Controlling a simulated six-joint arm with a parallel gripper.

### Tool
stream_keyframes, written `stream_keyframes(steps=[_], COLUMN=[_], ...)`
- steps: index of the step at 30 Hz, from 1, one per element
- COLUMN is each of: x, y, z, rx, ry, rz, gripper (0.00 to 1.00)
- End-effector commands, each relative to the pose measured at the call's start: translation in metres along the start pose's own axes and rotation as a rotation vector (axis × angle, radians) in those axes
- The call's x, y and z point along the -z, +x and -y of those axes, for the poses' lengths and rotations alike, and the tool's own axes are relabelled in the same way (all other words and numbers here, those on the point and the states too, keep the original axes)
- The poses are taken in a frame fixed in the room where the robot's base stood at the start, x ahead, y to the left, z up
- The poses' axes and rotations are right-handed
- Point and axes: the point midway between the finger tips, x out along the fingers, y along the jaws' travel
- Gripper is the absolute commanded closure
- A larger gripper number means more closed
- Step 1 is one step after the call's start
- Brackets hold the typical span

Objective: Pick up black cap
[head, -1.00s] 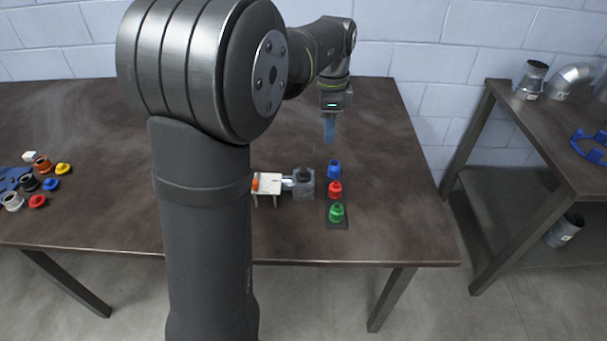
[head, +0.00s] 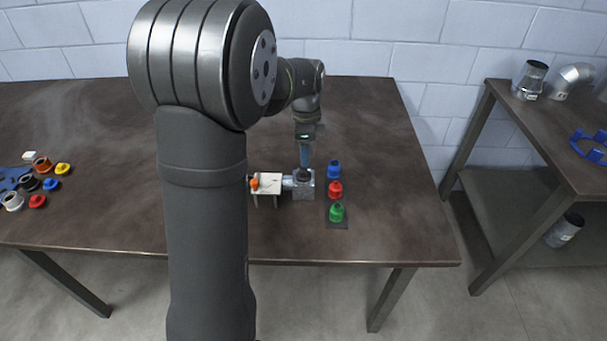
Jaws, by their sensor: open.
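A dark cap (head: 304,174) sits on a small grey metal block (head: 303,190) near the right part of the table. My gripper (head: 305,164) points down with its blue fingers right over this cap, and the jaws are open. The fingertips overlap the cap in this view, so I cannot tell whether they are around it or just above it. Another black ring-like piece (head: 29,183) lies in the group of parts at the far left.
A blue cap (head: 334,170), a red cap (head: 335,189) and a green cap (head: 337,212) stand in a row right of the block. A white fixture (head: 265,183) with an orange knob adjoins the block's left. The table behind is clear.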

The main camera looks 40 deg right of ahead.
Motion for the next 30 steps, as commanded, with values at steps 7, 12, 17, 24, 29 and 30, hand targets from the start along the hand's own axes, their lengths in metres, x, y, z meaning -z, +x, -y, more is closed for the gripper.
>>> stream_keyframes(steps=[7,12,17,24,29,30], x=[-0.001,0.0,0.0,0.0,0.0,0.0], y=[0.035,0.05,0.051,0.051,0.051,0.051], z=[-0.007,-0.006,-0.006,-0.006,-0.006,-0.006], rx=[-0.006,-0.002,-0.001,-0.001,-0.001,-0.001], ry=[0.0,0.0,0.0,0.0,0.0,0.0], rz=[0.001,0.0,0.0,0.0,0.0,0.0], gripper=[0.56,0.56,0.56,0.88,1.0,1.0])
